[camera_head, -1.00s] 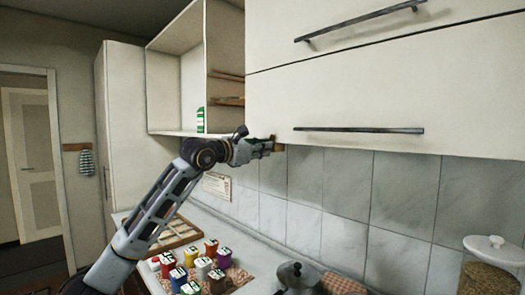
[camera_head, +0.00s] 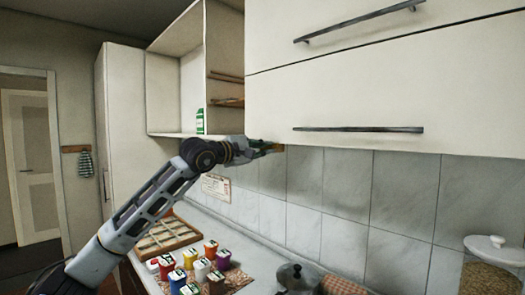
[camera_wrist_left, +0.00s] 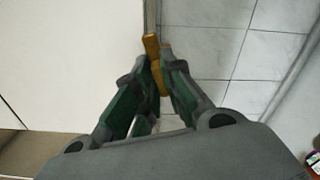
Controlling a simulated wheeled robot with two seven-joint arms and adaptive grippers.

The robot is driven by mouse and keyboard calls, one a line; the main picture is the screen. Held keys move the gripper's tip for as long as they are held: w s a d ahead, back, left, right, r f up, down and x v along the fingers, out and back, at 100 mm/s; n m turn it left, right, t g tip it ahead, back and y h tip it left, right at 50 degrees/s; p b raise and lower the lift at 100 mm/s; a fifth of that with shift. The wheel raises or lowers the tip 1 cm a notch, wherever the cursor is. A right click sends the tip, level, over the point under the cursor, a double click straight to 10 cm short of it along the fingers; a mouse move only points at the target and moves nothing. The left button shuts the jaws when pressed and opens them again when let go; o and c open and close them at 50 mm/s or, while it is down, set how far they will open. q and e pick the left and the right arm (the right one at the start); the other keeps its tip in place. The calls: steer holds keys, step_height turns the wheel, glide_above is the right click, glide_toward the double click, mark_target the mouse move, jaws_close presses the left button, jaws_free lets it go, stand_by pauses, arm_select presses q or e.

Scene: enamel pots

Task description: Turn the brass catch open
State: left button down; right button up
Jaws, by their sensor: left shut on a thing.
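The brass catch (camera_wrist_left: 152,46) is a small golden bar at the lower edge of the white wall cupboard, beside the tiled wall. In the left wrist view my left gripper (camera_wrist_left: 162,68) has its green-lined fingers closed on the catch, and part of the brass shows between and beyond the fingertips. In the head view my left gripper (camera_head: 270,148) reaches up to the cupboard's lower left corner, and only a small bit of brass shows at its tips. The fingers hide the rest of the catch. My right gripper is not in view.
White cupboard fronts (camera_head: 350,90) with dark bar handles (camera_head: 358,130) hang just above and right of the gripper. Several coloured enamel pots (camera_head: 202,267), a wooden tray (camera_head: 165,236) and a grey moka pot (camera_head: 297,277) stand on the counter below. An open shelf is at left.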

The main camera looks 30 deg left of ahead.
arm_select(q)
steer(key=m, duration=0.3)
steer(key=shift+f+m, duration=0.15)
steer(key=shift+m, duration=0.25)
steer(key=c, duration=1.7)
jaws_free()
steer(key=shift+d, duration=0.1)
steer(key=shift+o, duration=0.9)
steer(key=v, duration=1.2)
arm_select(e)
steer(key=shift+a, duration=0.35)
